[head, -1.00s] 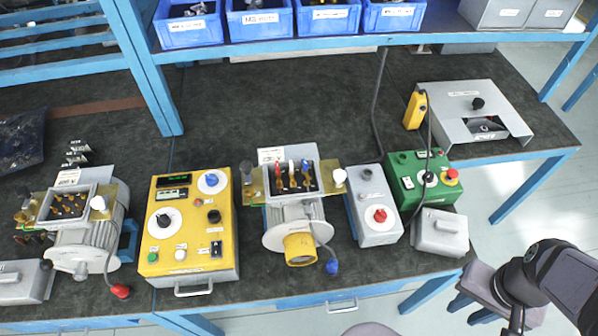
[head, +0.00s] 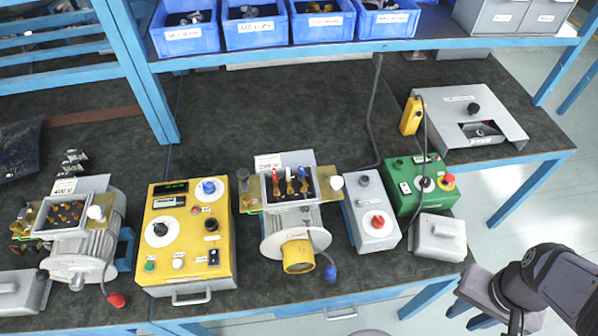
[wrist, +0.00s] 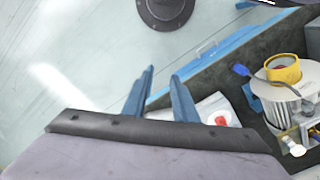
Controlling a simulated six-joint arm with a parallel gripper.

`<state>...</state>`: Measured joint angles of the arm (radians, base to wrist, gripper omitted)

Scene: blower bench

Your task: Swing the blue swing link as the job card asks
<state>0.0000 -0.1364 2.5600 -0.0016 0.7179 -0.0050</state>
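The central motor (head: 285,232) has an open terminal box with red-, white- and blue-topped parts. The blue-topped one (head: 303,172), on the right, appears to be the blue swing link; its exact setting is too small to tell. A white card (head: 268,161) stands behind the box, its writing unreadable. My gripper (head: 464,308) is at the lower right, off the bench's front edge and far from the motor. In the wrist view my gripper (wrist: 162,73) shows two blue fingers apart with nothing between them. The motor also shows at the right there (wrist: 292,92).
A yellow test box (head: 185,240) and a second motor (head: 80,240) stand left. A grey box with a red knob (head: 372,222), a green box (head: 420,185) and a small grey case (head: 438,237) stand right. Blue bins (head: 257,28) line the shelf above.

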